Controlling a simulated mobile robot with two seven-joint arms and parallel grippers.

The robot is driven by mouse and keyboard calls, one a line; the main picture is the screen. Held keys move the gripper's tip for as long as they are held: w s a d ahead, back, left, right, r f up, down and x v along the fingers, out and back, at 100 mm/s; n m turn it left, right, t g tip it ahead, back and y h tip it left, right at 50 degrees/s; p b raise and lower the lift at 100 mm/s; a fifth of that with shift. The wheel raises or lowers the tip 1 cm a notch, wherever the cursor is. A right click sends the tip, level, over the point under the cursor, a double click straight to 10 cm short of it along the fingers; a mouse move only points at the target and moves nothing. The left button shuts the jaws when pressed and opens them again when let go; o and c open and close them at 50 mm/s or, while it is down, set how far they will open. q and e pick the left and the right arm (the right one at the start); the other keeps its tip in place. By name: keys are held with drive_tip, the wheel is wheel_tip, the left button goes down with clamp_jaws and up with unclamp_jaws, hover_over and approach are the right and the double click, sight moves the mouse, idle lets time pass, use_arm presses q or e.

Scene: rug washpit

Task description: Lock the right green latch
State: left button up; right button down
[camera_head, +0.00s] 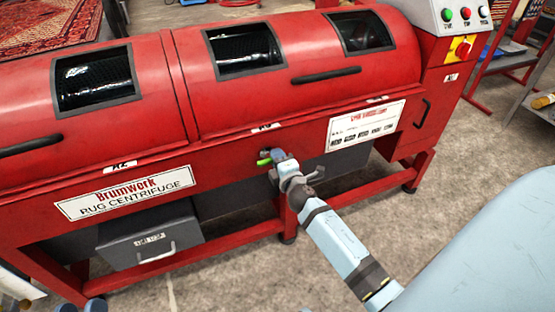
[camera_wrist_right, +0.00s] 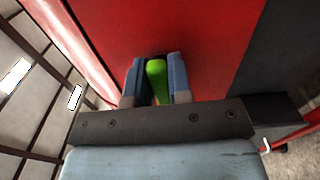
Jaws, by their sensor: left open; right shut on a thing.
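The latch's base is hidden by the gripper.
A grey drawer (camera_head: 150,243) with a handle sits under the machine on the left. A control box (camera_head: 455,35) with buttons and a red-yellow switch is at the right end. The concrete floor (camera_head: 230,275) in front is clear. A shelf stands at the far right.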

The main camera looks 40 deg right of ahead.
use_arm(q)
drive_tip(key=shift+r, duration=0.2)
use_arm(e)
drive_tip(key=shift+m, duration=0.4)
drive_tip(key=c, duration=1)
unclamp_jaws()
drive_tip(key=shift+c, duration=0.2)
use_arm(q)
drive_tip(key=shift+s, duration=0.1)
use_arm(e)
drive_tip(key=shift+s+f, duration=0.1)
drive_tip(key=shift+s, duration=0.05)
